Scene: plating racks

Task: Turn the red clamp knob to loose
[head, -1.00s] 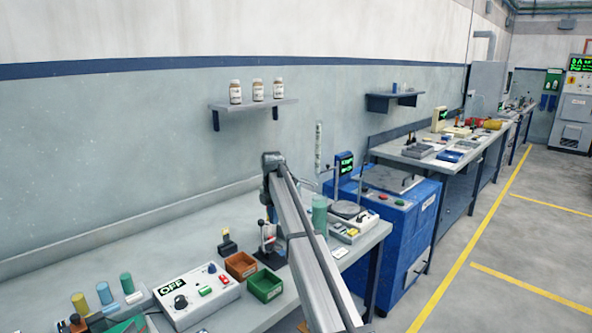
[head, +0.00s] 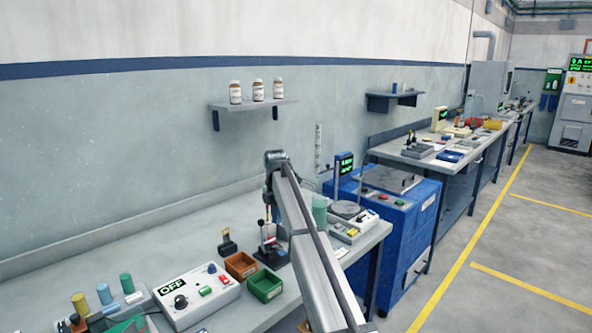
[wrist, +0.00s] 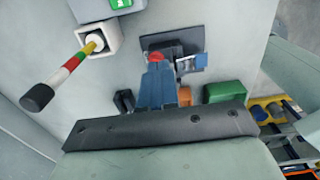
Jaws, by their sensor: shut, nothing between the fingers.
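I cannot tell whether the fingertips touch the knob. In the head view the clamp stand (head: 271,257) is on the bench below the end of my arm, and the knob is a small red spot (head: 261,223). The knob's turn position is too small to read.
An orange-brown bin (head: 240,265) and a green bin (head: 264,286) sit in front of the stand. A black block (head: 227,245) is left of it. A white control box (head: 197,297) reads OFF. A green cylinder (head: 320,208) stands to the right.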

